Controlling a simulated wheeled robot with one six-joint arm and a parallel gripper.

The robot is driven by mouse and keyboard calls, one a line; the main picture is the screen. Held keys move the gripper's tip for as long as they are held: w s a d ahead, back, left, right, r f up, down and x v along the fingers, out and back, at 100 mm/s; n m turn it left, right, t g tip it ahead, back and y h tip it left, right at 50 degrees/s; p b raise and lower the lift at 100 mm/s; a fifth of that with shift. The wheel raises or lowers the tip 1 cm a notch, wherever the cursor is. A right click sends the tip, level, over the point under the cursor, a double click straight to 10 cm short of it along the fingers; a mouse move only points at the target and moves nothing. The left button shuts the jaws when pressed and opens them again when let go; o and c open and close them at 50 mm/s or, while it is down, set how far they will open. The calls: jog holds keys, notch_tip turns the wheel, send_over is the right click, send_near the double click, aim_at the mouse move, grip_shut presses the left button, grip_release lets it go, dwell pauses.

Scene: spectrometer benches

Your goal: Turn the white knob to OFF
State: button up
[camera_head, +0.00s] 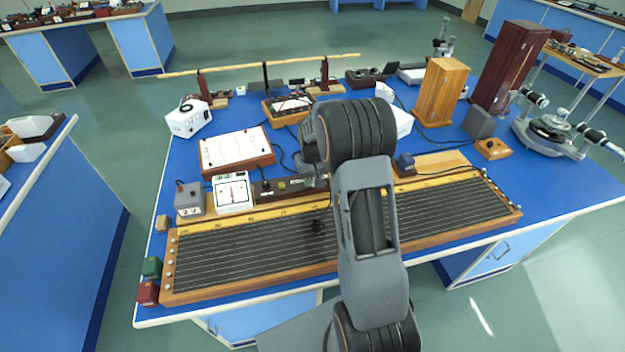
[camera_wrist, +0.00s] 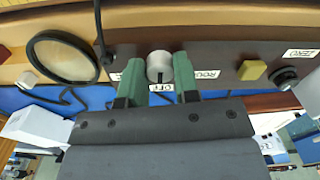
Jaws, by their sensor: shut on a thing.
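The white knob (camera_wrist: 160,64) is on a dark panel (camera_wrist: 225,56) in the wrist view. My gripper (camera_wrist: 159,70) has its two green-grey fingers shut on the knob, one on each side. A small dark mark shows on the knob's lower part, toward a white label that seems to read OFF (camera_wrist: 160,88). A label that seems to read ROUGH (camera_wrist: 207,74) is right of the right finger. In the head view the dark panel (camera_head: 270,190) stands behind the long wire board, and my arm hides the knob.
In the wrist view, a yellow button (camera_wrist: 252,70), a dark knob (camera_wrist: 284,77) and a ZERO label (camera_wrist: 301,54) are to the right. A round dial (camera_wrist: 63,57) and a black cable are left. In the head view, the wire board (camera_head: 250,247) lies in front.

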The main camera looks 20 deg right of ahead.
aim_at(312, 179)
jog(key=shift+n, duration=0.4)
dwell(0.3)
jog(key=o, duration=0.9)
notch_tip(312, 179, up, 14)
jog(key=shift+f+b, duration=0.1)
jog(key=shift+b, duration=0.4)
jog(key=s+a+t, duration=0.1)
jog(key=s+a, duration=0.2)
jog(key=s, duration=0.4)
jog(key=s+a+r+t, duration=0.1)
jog(key=s+a, duration=0.3)
jog(key=s, duration=0.3)
jog(key=s+a+t, duration=0.2)
jog(key=s+a, duration=0.1)
jog(key=s, duration=0.5)
jog(key=shift+a+r, duration=0.3)
jog(key=shift+r, duration=0.05)
